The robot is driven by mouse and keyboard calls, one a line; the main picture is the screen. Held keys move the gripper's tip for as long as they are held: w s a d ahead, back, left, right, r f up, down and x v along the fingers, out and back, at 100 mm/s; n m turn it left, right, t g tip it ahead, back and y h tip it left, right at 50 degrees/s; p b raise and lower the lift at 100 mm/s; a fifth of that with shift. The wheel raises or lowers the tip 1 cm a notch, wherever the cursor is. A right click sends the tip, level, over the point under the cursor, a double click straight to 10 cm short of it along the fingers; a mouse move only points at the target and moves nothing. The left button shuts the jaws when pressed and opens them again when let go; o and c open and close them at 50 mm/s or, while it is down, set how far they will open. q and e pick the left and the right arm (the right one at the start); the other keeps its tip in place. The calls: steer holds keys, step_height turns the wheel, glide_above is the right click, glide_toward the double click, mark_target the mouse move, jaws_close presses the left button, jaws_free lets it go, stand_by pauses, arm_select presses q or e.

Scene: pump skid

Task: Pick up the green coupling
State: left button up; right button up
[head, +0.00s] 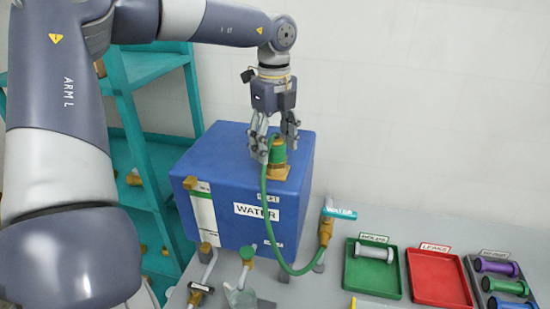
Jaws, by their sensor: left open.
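The green coupling (278,152) sits upright on a brass fitting (276,172) on top of the blue water tank (237,225). A green hose (265,215) runs from the coupling down the tank's front and curves up to a brass valve (326,232). My left gripper (276,146) points down from above, open, with its fingers on either side of the coupling's upper part. The fingers partly hide the coupling, and I cannot tell whether they touch it. My right gripper is not in view.
Green (350,275) and red (438,281) trays lie on the grey bench at right; the green one holds a grey cylinder (374,253). A grey rack (478,288) holds coloured cylinders. Small valves stand before the tank. A teal shelf (145,165) is behind left.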

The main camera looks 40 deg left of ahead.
mark_target(274, 137)
arm_select(q)
steer(key=shift+d, duration=0.1)
steer(key=c, duration=1.3)
steer(key=shift+r, duration=0.1)
steer(key=shift+r+b, duration=0.3)
steer(key=shift+b, duration=0.15)
steer(key=shift+s+d+r+b, duration=0.15)
steer(key=shift+s+r+b, duration=0.1)
steer(key=shift+r+b, duration=0.4)
steer(key=shift+s+d+r+b, duration=0.15)
steer(key=shift+s+r+b, duration=0.05)
steer(key=shift+r+b, duration=0.4)
steer(key=shift+s+d+r+b, duration=0.3)
steer(key=shift+s+d+b, duration=0.95)
steer(key=shift+s, duration=0.85)
steer(key=shift+s+d+r+b, duration=0.3)
steer(key=shift+s+d+b, duration=0.7)
steer(key=shift+s+d, duration=0.8)
steer(key=shift+s+d+r+b, duration=0.3)
steer(key=shift+s+d+b, duration=0.8)
steer(key=shift+s, duration=1.25)
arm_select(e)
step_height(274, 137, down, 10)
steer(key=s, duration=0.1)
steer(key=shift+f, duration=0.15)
